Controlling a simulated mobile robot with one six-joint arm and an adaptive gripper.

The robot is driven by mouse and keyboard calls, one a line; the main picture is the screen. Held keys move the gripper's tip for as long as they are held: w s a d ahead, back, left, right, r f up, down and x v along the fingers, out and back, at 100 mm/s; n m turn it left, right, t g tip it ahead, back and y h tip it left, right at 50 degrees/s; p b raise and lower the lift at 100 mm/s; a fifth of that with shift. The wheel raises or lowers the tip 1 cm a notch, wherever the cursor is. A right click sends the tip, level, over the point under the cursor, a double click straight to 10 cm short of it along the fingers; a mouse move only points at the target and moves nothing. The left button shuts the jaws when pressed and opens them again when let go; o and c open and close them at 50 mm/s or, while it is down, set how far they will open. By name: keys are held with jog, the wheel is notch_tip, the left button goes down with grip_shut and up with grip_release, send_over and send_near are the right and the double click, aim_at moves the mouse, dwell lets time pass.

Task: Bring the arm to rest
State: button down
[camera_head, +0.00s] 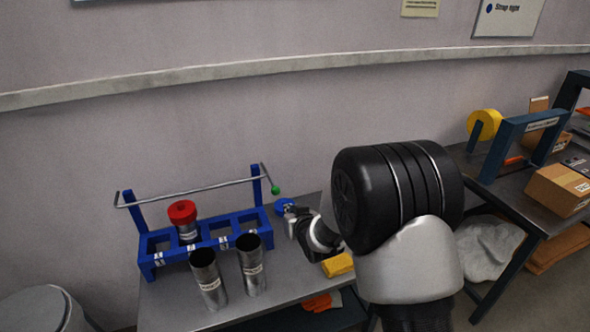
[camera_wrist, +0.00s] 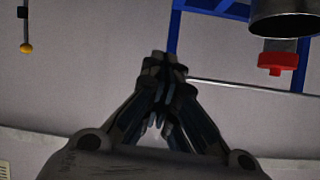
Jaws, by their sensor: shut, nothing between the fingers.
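My arm (camera_head: 410,265) reaches over the bench's right part in the head view, its large black and grey links in the foreground. In the wrist view my gripper (camera_wrist: 165,62) is shut, with its fingertips together and nothing between them. In the head view the wrist end (camera_head: 318,236) is small and partly hidden by my own links, close to a blue round piece (camera_head: 285,205) at the rack's right. I cannot tell whether they touch.
A blue rack (camera_head: 215,238) holds a red-capped tube (camera_head: 183,212); the cap also shows in the wrist view (camera_wrist: 277,60). Two open steel tubes (camera_head: 208,280) (camera_head: 252,268) stand in front. A yellow block (camera_head: 338,265) lies near my arm. A second bench (camera_head: 508,190) stands right.

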jog(key=s+d+r+m+g+h, duration=0.2)
jog(key=s+d+r+g+h, duration=0.1)
jog(key=s+d+r, duration=1)
jog(key=s+d+r+g, duration=0.1)
jog(key=s+d+g, duration=0.1)
jog(key=s, duration=1.2)
jog(key=s+d+r+m+g+h, duration=0.1)
jog(key=s+d+r, duration=0.1)
jog(key=s, duration=1.2)
jog(key=shift+s+d+g, duration=0.35)
jog(key=shift+d+g, duration=0.05)
